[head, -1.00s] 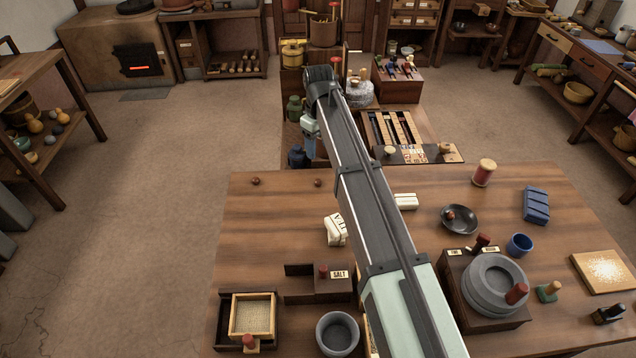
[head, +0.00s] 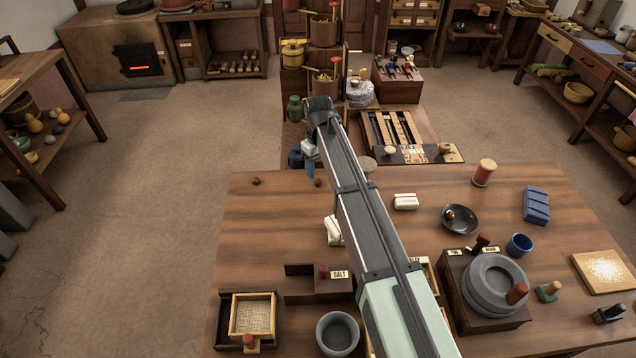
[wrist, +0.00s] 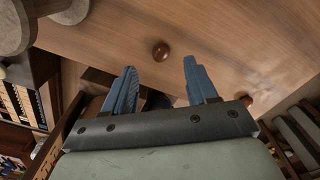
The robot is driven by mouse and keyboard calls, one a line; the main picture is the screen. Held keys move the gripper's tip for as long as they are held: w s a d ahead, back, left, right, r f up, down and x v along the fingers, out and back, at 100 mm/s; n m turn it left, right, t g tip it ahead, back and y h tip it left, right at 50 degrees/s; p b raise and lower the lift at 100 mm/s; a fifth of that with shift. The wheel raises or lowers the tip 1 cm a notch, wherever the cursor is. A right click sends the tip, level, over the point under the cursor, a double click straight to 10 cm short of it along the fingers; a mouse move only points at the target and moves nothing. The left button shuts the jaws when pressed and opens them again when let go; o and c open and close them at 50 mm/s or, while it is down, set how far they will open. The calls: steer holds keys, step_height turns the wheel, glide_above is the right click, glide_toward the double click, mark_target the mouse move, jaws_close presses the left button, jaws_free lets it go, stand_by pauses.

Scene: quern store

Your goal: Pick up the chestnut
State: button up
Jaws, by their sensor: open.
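One small round brown chestnut (head: 318,182) lies on the wooden table near its back edge, just below my gripper (head: 309,167) in the head view. A second similar brown ball (head: 256,181) lies to its left. In the wrist view, the chestnut (wrist: 160,51) is seen just beyond and between the two blue fingertips of my gripper (wrist: 158,68), which is open and empty. The second ball (wrist: 246,100) shows at the right, partly behind the gripper's mount. Whether the fingers are level with the chestnut is hard to tell.
A white block (head: 333,231) stands partly behind my arm, and another white block (head: 405,201) lies to the right. A stone quern (head: 494,283) stands at front right.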

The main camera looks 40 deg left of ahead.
mark_target(318, 182)
steer(key=shift+a+f, duration=0.1)
steer(key=shift+f, duration=2.45)
steer(key=shift+c, duration=0.2)
jaws_close()
